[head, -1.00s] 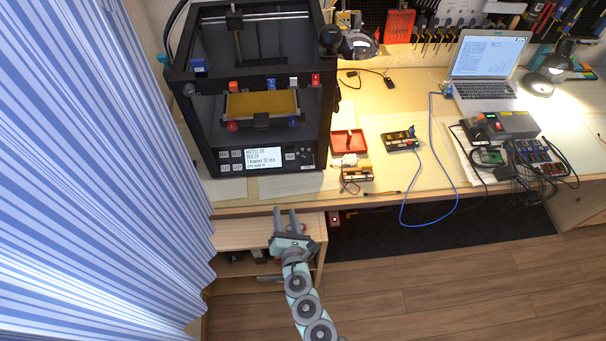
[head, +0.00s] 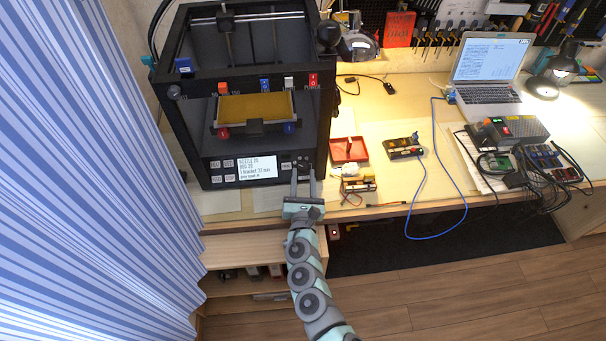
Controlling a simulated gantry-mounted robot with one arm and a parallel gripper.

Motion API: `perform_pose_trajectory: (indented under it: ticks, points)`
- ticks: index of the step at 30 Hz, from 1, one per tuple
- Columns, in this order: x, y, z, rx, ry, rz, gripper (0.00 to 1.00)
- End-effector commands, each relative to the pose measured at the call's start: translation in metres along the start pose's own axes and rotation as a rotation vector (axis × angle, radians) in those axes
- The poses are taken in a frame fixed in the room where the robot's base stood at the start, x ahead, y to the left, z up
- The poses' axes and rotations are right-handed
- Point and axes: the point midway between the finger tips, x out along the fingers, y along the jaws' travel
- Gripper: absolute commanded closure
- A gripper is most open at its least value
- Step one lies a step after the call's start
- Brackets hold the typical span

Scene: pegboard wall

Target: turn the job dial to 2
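The black 3D printer (head: 195,130) stands on the workbench at the left. Its front panel has a lit screen (head: 257,168) with several lines of small text, partly readable. Right of the screen is a small dark knob (head: 303,162), which appears to be the job dial; its setting is too small to read. My gripper (head: 303,174) is open, its two fingers apart and pointing at the panel. The fingertips are just below the knob in the picture, one to each side. I cannot tell whether they touch it or reach around it.
A red tray (head: 349,150) and a small battery-like module (head: 358,184) lie just right of the printer. A black box (head: 402,148) with a blue cable (head: 436,170) is farther right. A striped curtain (head: 80,170) hangs at the left. Open shelves (head: 250,248) are below the bench.

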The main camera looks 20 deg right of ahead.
Motion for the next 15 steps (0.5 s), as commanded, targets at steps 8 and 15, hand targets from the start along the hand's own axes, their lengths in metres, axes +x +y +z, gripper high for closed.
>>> perform_pose_trajectory:
  ticks: [8,15]
  points:
    - [0.018,0.001,0.0,0.001,0.0,0.003,0.64]
    - [0.018,0.001,0.0,0.001,0.001,0.003,0.64]
